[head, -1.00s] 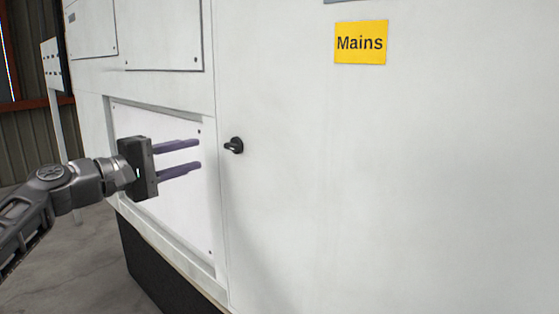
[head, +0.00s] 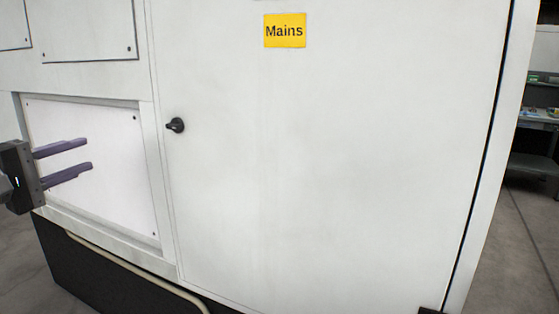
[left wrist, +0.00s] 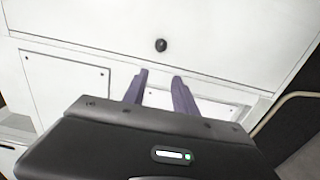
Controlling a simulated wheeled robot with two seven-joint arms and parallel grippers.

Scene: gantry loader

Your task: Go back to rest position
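My left gripper (head: 88,158) is at the left edge of the head view, in front of the lower panel of a white cabinet. Its two purple fingers are parallel with a clear gap between them, and nothing is between them. In the left wrist view the same fingers (left wrist: 160,88) also stand apart and empty, with the cabinet beyond. The black door knob (head: 175,125) is to the right of the fingertips and apart from them; it also shows in the left wrist view (left wrist: 161,45). My right gripper is not in view.
The white cabinet door (head: 330,170) with a yellow "Mains" label (head: 285,31) fills the middle and appears shut. A black base (head: 90,270) runs below. Open floor and a grey shelf unit (head: 535,165) show at the right.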

